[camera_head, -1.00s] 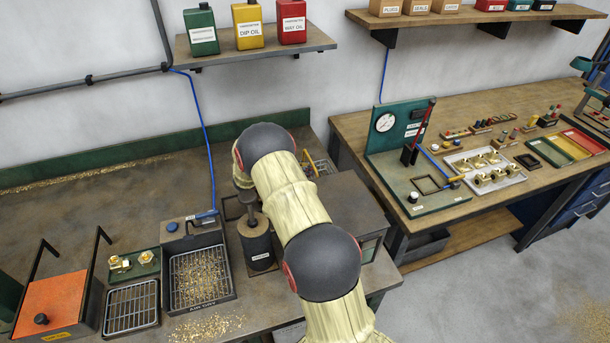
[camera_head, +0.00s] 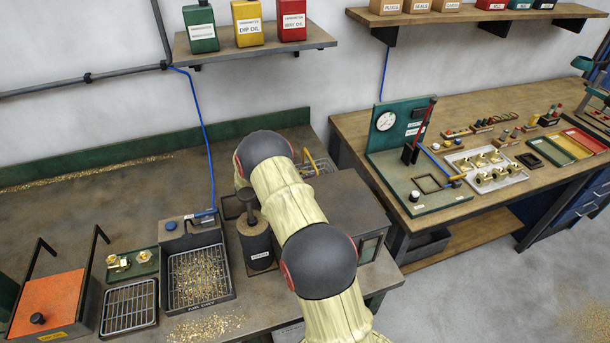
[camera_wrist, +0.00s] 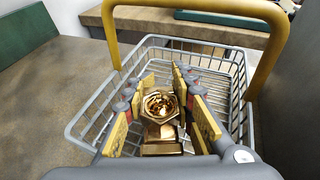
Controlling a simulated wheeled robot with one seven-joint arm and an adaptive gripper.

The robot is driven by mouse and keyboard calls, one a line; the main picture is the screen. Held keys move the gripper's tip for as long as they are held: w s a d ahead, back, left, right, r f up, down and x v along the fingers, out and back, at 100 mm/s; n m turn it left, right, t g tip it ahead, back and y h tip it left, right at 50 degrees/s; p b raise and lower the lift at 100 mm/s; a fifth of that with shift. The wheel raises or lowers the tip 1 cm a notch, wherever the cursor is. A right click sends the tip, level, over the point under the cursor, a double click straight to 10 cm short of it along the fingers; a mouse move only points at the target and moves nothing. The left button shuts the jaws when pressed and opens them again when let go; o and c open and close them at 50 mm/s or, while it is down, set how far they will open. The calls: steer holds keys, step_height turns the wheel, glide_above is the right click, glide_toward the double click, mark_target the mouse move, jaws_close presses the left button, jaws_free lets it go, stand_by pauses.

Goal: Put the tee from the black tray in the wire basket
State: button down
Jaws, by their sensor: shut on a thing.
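The brass tee (camera_wrist: 160,112) shows in the wrist view between the yellow-padded fingers of my gripper (camera_wrist: 163,84), which is shut on it. The grey wire basket (camera_wrist: 83,118) surrounds the tee and fingers in that view; I cannot tell whether the tee touches its floor. In the head view the wire basket (camera_head: 325,163) is partly seen behind my arm, and my gripper and the tee are hidden there. A dark square tray (camera_head: 231,208) is partly hidden left of my arm.
A dark canister (camera_head: 257,246) stands left of my arm. A metal box (camera_head: 352,212) stands on its right. A chip-filled tray (camera_head: 203,278), a wire rack (camera_head: 129,308) and a green tray with brass fittings (camera_head: 133,276) lie farther left. A shelf (camera_head: 250,48) hangs above.

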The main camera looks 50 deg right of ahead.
steer(key=c, duration=1.6)
jaws_free()
steer(key=shift+f, duration=0.1)
steer(key=shift+o, duration=0.6)
steer(key=shift+r+p, duration=0.3)
steer(key=shift+r, duration=0.1)
steer(key=p+v, duration=0.3)
steer(key=v, duration=0.9)
steer(key=shift+r, duration=0.15)
